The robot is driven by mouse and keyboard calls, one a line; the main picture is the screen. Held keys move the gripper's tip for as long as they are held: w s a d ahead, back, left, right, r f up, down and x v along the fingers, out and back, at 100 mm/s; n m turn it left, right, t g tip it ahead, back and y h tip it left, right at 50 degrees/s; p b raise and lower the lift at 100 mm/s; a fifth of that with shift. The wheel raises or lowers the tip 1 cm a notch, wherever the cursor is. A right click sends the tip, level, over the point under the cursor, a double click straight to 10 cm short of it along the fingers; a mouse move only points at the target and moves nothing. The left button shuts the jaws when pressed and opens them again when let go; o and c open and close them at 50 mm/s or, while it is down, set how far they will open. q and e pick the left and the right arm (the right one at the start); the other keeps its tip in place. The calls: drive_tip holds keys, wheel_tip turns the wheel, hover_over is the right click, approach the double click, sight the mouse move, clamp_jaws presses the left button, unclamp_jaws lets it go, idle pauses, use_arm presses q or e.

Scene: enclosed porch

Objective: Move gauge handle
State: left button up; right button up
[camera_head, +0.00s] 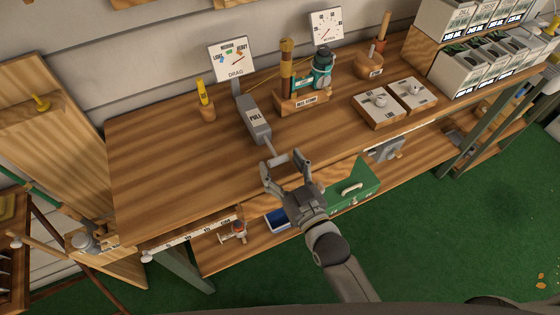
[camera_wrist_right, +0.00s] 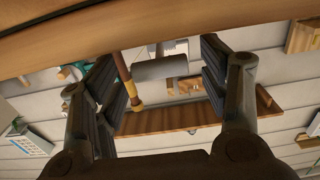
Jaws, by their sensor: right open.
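The drag gauge has a grey body (camera_head: 256,119) marked PULL on the wooden bench, with a DRAG dial plate (camera_head: 232,61) above it. Its grey crossbar handle (camera_head: 277,160) sticks out toward the bench's front edge. My right gripper (camera_head: 284,163) is open, with its fingers spread to either side of the handle. In the right wrist view the handle (camera_wrist_right: 160,68) appears as a grey cylinder between the two dark fingers. I cannot tell whether a finger touches it. My left gripper is not in view.
A reel on a wooden stand (camera_head: 305,97) stands right of the gauge. Wooden blocks with knobs (camera_head: 380,104) lie farther right. A yellow-topped peg (camera_head: 205,98) stands at left. The bench's left part is clear.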

drive_tip(key=v, duration=1)
drive_tip(key=shift+s+d, duration=0.15)
drive_tip(key=shift+s, duration=0.15)
drive_tip(key=s+d+f+g+h, duration=0.1)
drive_tip(key=s+d+f+g, duration=0.15)
drive_tip(key=f, duration=0.85)
drive_tip(key=s+d+f+g+h, duration=0.2)
drive_tip(key=f+g, duration=0.1)
drive_tip(key=f, duration=0.8)
drive_tip(key=s+d+f+g+h, duration=0.1)
drive_tip(key=s+d+f+g, duration=0.15)
drive_tip(key=f, duration=0.85)
drive_tip(key=s+d+f+m+g+h, duration=0.1)
drive_tip(key=s+d+f+g, duration=0.2)
drive_tip(key=s+f, duration=0.5)
drive_tip(key=s+d+f+m+g+h, duration=0.1)
drive_tip(key=s+d+f+g, duration=0.3)
drive_tip(key=s, duration=1)
wheel_tip(320, 180, down, 4)
drive_tip(key=d, duration=0.2)
drive_tip(key=shift+d+g+h, duration=0.25)
drive_tip(key=shift+g+h, duration=0.05)
drive_tip(key=shift+h, duration=0.1)
